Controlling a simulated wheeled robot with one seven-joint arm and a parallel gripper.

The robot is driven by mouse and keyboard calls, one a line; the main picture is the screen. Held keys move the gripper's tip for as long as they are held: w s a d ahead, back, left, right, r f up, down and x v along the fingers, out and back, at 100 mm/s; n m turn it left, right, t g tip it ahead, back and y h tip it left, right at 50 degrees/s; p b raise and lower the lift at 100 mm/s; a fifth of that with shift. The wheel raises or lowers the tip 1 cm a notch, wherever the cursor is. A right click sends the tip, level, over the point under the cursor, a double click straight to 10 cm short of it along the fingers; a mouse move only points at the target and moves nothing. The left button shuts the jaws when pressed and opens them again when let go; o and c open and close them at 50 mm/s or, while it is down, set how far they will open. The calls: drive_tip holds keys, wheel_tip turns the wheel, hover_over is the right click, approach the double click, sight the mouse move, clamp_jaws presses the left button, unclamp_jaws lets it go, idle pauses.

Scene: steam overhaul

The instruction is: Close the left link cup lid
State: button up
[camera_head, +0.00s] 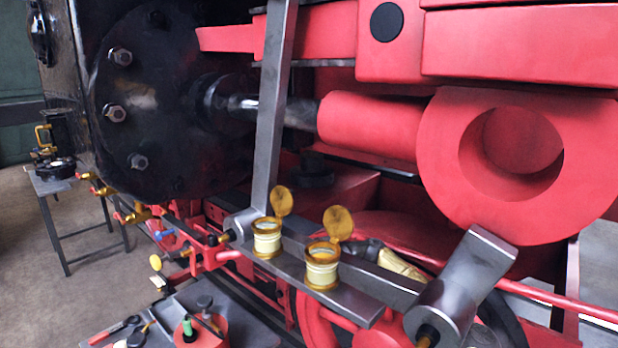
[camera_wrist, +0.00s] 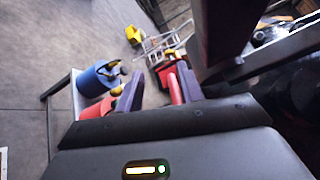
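The left link cup (camera_head: 267,242) is a small cream cup with a gold rim, on a grey steel bar under the red rod. Its round gold lid (camera_head: 282,201) stands up open at the cup's back right. The right cup (camera_head: 321,268), on the same bar, also has its gold lid (camera_head: 338,222) standing open. My gripper (camera_wrist: 159,88) shows only in the wrist view, with its two dark fingers apart. A red bar-like shape shows between them, and I cannot tell its distance. Neither cup is recognisable in the wrist view.
An upright grey lever (camera_head: 272,110) rises just behind the left cup. A grey angled link (camera_head: 462,290) stands at the right. A red can (camera_head: 205,330) sits among tools at the bottom. The wrist view shows floor and a blue bucket (camera_wrist: 93,82).

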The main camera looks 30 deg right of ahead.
sight(285, 201)
drive_tip(key=s+d+r+n+t+y+p, duration=0.1)
drive_tip(key=s+d+r+t+y+p, duration=0.1)
drive_tip(key=s+d+r, duration=1)
wheel_tip(285, 201, up, 5)
drive_tip(key=d+t+p, duration=0.1)
drive_tip(key=d+p, duration=0.1)
drive_tip(key=shift+s+d+n+p, duration=0.25)
drive_tip(key=shift+s+n+p, duration=0.05)
drive_tip(key=shift+s+n, duration=0.1)
drive_tip(key=shift+w, duration=0.1)
drive_tip(key=p+x, duration=0.6)
drive_tip(key=x, duration=1.1)
drive_tip(key=shift+w+a, duration=0.1)
drive_tip(key=shift+a, duration=0.1)
drive_tip(key=shift+c, duration=0.2)
clamp_jaws()
